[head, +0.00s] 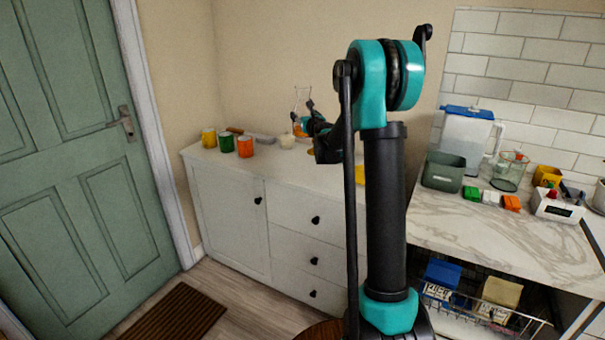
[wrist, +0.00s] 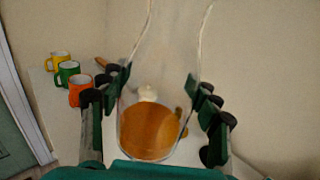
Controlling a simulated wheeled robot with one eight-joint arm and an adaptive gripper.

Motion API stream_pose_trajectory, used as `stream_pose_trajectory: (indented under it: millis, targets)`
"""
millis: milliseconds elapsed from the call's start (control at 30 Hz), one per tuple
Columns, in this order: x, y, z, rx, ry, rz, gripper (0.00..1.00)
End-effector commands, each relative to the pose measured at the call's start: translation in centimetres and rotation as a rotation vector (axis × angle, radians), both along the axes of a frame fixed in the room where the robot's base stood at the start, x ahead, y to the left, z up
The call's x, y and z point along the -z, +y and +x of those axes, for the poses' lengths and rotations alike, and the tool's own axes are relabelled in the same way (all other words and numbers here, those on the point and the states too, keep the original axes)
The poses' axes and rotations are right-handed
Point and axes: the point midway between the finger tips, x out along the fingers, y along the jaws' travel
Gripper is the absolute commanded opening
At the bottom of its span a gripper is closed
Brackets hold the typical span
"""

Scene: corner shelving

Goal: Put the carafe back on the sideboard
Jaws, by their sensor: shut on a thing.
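The carafe (head: 303,96) is clear glass with a narrow neck and a flared mouth. It stands upright over the back of the white sideboard (head: 228,165). In the wrist view the carafe (wrist: 165,45) is between the fingers of my gripper (wrist: 158,80), which is shut on its body. Orange-brown colour shows in its lower part. My gripper (head: 304,118) partly hides the carafe in the head view. I cannot tell for sure whether its base touches the sideboard top. A small orange-brown patch (head: 312,152) shows on the top below it.
Yellow (head: 209,138), green (head: 227,143) and orange (head: 245,146) mugs stand at the sideboard's left. A small cream item (head: 287,141) sits near the carafe. My arm hides the sideboard's right part. A marble counter (head: 480,223) with a pitcher (head: 464,138) is right.

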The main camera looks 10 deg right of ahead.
Motion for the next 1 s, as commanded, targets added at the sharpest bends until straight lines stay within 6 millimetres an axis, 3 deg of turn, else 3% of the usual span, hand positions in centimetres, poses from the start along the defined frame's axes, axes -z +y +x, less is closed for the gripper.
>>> stream_pose_trajectory:
  millis: [133,267,800,1000]
  targets:
    - [-2.0,0.4,0.6,-0.016,0.0,0.0,0.02]
    - [-1.9,0.4,0.8,-0.02,0.0,0.0,0.02]
    - [9.6,0.5,0.8,-0.02,0.0,0.0,0.02]
    - [12.8,0.5,0.8,-0.02,0.0,0.0,0.02]
